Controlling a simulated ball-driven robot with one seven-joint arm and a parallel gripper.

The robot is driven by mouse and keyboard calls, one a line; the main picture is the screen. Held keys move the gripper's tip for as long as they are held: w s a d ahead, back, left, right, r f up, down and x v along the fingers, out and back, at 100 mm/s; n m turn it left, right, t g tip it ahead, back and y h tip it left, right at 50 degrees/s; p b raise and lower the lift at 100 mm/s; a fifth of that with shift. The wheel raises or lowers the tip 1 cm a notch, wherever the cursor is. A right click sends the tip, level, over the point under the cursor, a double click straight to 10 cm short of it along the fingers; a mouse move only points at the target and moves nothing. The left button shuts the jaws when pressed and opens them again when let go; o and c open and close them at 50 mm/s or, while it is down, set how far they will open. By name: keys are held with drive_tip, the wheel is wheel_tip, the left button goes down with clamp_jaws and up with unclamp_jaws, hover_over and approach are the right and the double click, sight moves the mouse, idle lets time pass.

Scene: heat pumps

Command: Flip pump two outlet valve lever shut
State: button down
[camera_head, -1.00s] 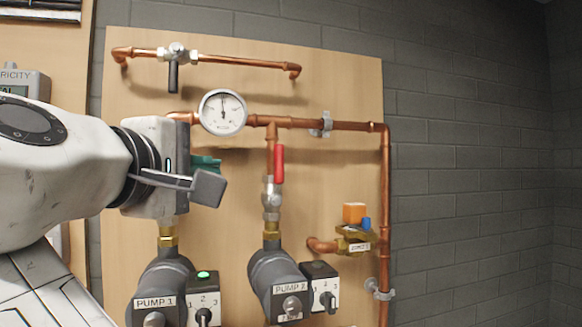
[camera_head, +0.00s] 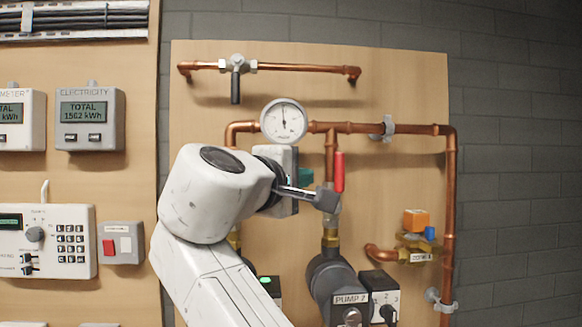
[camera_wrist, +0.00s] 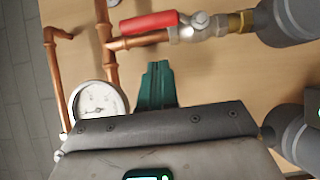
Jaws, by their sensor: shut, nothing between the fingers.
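The red lever (camera_head: 339,171) of the pump two outlet valve points up, in line with the vertical copper pipe above the pump labelled PUMP 2 (camera_head: 340,290). In the wrist view the red lever (camera_wrist: 150,22) lies along its pipe, with the silver valve body (camera_wrist: 190,28) at one end. My gripper (camera_head: 306,178) is just left of the lever in the head view, and a grey part of my wrist hides most of the valve body there. In the wrist view the green fingers of my gripper (camera_wrist: 157,85) are shut and empty, apart from the lever.
A pressure gauge (camera_head: 284,121) and horizontal copper pipe are above my gripper. A small valve with an orange cap (camera_head: 416,220) is at the right. Meters (camera_head: 90,119) and a keypad panel (camera_head: 45,242) are at the left. My arm hides most of pump one.

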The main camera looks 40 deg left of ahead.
sight(338, 183)
drive_tip(key=shift+w+d+p, duration=0.3)
drive_tip(key=shift+w+d, duration=0.2)
drive_tip(key=shift+w, duration=0.4)
drive_tip(key=shift+w+d+p, duration=0.25)
drive_tip(key=shift+w+d, duration=0.2)
drive_tip(key=shift+w, duration=0.45)
drive_tip(key=shift+d, duration=0.15)
